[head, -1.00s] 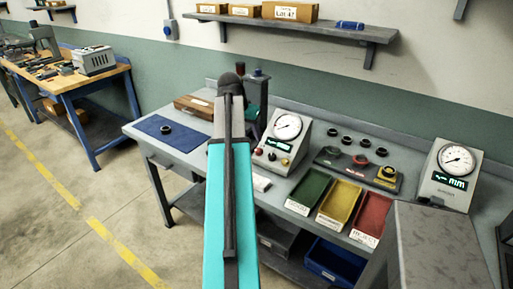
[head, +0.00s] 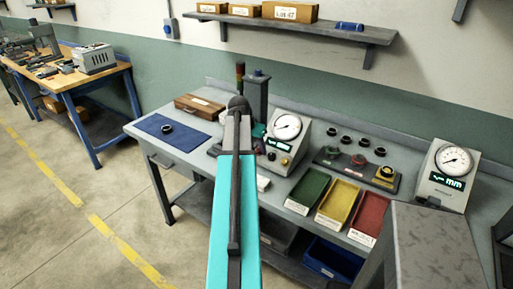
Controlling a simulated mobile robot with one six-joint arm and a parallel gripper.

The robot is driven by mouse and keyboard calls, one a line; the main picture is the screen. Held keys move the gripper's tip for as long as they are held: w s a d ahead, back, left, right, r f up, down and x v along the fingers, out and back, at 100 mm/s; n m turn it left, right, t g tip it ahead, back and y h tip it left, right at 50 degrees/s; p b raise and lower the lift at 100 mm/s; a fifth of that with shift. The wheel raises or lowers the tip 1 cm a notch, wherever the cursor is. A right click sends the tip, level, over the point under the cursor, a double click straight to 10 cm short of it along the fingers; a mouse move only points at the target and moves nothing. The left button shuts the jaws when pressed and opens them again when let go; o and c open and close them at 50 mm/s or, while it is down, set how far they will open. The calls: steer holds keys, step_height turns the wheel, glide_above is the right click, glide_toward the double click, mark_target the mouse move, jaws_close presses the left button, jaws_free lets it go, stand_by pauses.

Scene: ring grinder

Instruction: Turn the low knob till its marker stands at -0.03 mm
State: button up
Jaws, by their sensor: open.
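The left gauge box (head: 288,138) stands on the bench just right of my arm. It has a white round dial, a small green display and small knobs (head: 285,161) low on its front. I cannot tell which one is the low knob, or read its marker or scale at this size. My arm, turquoise with a dark rounded end, reaches forward over the bench front and covers part of the area left of the gauge. My gripper is hidden behind my arm.
A second gauge box (head: 446,172) stands at the right. Green (head: 309,190), yellow (head: 338,202) and red (head: 368,213) trays line the bench front. Several dark rings and a ring stand (head: 328,157) lie behind. A dark column (head: 257,95) rises behind my arm; a blue mat (head: 172,137) lies left.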

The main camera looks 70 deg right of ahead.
steer(key=shift+f, duration=0.2)
jaws_close()
